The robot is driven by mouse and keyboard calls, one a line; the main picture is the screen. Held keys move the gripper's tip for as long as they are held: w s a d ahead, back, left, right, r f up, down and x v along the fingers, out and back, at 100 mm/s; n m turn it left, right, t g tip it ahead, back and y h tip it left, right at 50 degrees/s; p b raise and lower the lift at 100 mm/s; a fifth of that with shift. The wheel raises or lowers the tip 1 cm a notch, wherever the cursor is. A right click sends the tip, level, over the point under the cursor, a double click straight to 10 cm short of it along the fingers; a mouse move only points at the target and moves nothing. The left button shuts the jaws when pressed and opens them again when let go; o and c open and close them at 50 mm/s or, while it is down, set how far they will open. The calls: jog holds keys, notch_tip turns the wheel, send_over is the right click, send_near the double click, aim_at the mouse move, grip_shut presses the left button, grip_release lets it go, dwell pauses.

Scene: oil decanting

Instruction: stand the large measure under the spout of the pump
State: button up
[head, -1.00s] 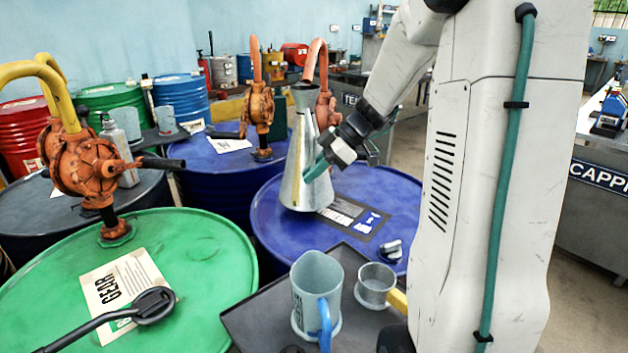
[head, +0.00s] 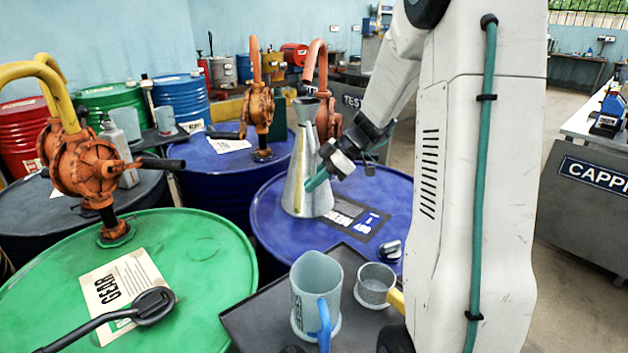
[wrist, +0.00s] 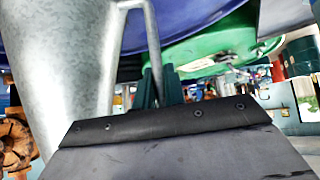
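The large measure (head: 303,170), a tall grey metal cone with a narrow neck, is upright over the near blue drum (head: 265,215). Its base looks to be at the drum top, beside the printed label; a small gap cannot be ruled out. The orange pump (head: 328,112) stands behind it, partly hidden. The pump's curved spout (head: 318,50) comes down close above the measure's mouth; exact alignment is unclear. My gripper (head: 318,181) is at the measure's right side. In the wrist view its teal fingers (wrist: 158,92) close around the handle (wrist: 153,40) of the measure (wrist: 65,70).
A green drum (head: 200,260) with a gear label stands at front left, bearing an orange pump (head: 85,165). A dark tray (head: 250,325) in front holds a clear jug (head: 312,285) and a small metal cup (head: 374,285). Another blue drum (head: 215,165) with a pump stands behind.

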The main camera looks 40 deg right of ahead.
jog(key=o, duration=0.4)
